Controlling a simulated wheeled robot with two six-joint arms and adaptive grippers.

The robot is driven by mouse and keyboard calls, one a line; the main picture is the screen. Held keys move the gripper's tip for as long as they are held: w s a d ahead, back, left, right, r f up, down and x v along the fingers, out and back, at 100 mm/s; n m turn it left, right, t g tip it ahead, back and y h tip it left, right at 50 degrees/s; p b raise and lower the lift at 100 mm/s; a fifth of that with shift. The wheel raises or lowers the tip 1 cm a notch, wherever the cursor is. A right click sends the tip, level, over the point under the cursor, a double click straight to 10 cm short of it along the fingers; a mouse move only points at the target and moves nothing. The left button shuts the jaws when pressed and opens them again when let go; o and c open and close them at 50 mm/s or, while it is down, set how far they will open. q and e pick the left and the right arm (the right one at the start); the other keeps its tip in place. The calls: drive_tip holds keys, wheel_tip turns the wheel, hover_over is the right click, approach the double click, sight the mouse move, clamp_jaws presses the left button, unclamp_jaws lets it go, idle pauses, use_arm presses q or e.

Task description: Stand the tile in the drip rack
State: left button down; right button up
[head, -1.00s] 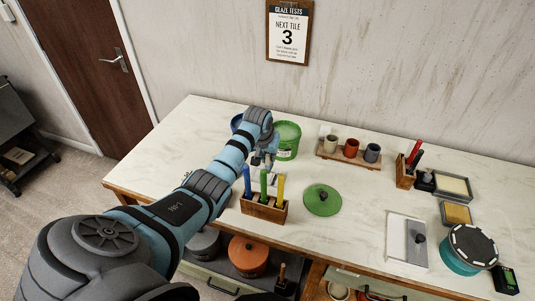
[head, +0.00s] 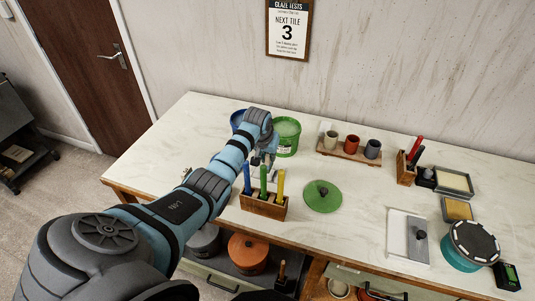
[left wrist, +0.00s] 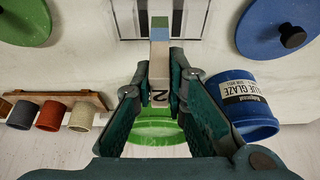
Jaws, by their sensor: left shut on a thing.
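The tile (left wrist: 160,90) is a pale narrow piece with a dark "2" on its face and a green and blue far end. My left gripper (left wrist: 163,74) is shut on it in the left wrist view. In the head view my left gripper (head: 264,156) is above the table, behind the tool holder, and the tile is hard to make out there. The drip rack (left wrist: 132,22), pale with dark slots, is at the top of the left wrist view, by the tile's coloured end. I cannot tell whether they touch. My right gripper is not in view.
A green glaze bucket (head: 287,138) and a blue one (left wrist: 243,103) stand beside the gripper. A wooden holder (head: 264,207) with upright coloured handles stands in front. A green lid (head: 322,197) lies to the right. Cups (head: 352,143) stand on a board behind.

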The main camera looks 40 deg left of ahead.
use_arm(q)
drive_tip(key=shift+f+b, duration=0.85)
drive_tip(key=shift+f, duration=0.6)
drive_tip(key=c, duration=1.5)
unclamp_jaws()
drive_tip(key=shift+c, duration=0.2)
drive_tip(key=shift+p, duration=0.3)
wheel_tip(320, 180, up, 3)
drive_tip(key=p, duration=0.3)
drive_tip(key=shift+f, duration=0.15)
drive_tip(key=shift+r, duration=2.1)
